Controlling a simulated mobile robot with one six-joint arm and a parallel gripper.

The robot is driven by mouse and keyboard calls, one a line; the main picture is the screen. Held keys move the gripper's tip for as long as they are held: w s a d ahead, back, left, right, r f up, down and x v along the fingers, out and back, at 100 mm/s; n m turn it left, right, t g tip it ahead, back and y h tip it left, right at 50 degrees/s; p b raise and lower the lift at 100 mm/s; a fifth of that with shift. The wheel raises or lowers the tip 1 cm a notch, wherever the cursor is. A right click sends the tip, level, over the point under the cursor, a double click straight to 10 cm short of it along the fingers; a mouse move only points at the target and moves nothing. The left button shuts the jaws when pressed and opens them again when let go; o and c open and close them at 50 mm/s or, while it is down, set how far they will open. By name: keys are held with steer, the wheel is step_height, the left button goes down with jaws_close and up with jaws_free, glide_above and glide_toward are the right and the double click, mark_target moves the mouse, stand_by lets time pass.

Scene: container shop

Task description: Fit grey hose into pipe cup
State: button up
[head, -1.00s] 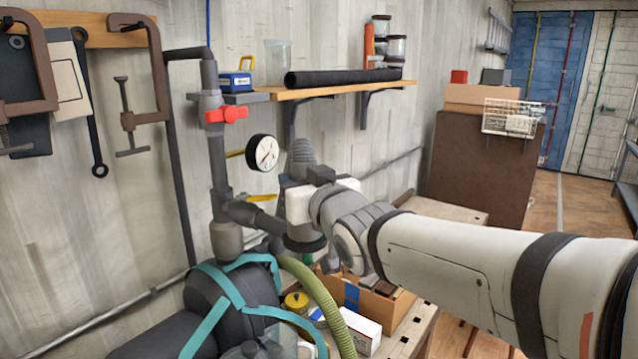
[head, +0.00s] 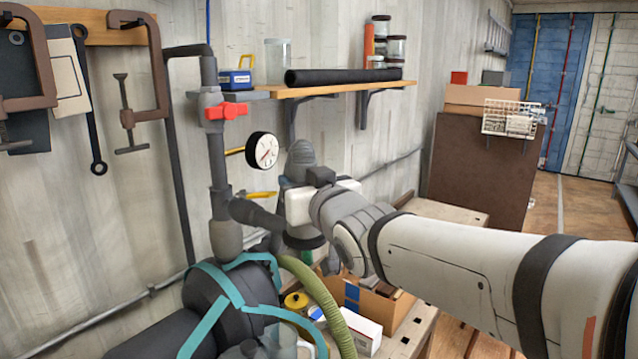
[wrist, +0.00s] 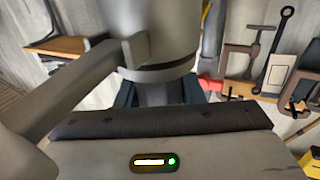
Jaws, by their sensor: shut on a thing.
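My gripper (wrist: 157,93) shows in the wrist view with its dark fingers on both sides of a dark grey piece, which I take for the grey hose (wrist: 155,94). A wide pale grey cylinder with a dark band fills the top of that view, right beyond the fingers. In the head view my gripper sits by the grey pipework, beside the end of a short side pipe (head: 258,217). A rounded grey piece (head: 300,158) rises behind my wrist. I cannot tell which part is the pipe cup, nor whether the hose is inside it. My wrist hides the contact.
A pressure gauge (head: 262,150) and a red valve handle (head: 226,111) stick out left of my gripper. A shelf (head: 345,91) is above. A green hose (head: 318,292), a dark tank (head: 245,293) and a cardboard box (head: 385,308) lie below.

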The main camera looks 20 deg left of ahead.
steer(key=shift+f, duration=0.1)
steer(key=o, duration=1.2)
steer(key=b+v, duration=0.2)
steer(key=v, duration=0.6)
steer(key=shift+a, duration=0.1)
steer(key=shift+w, duration=0.1)
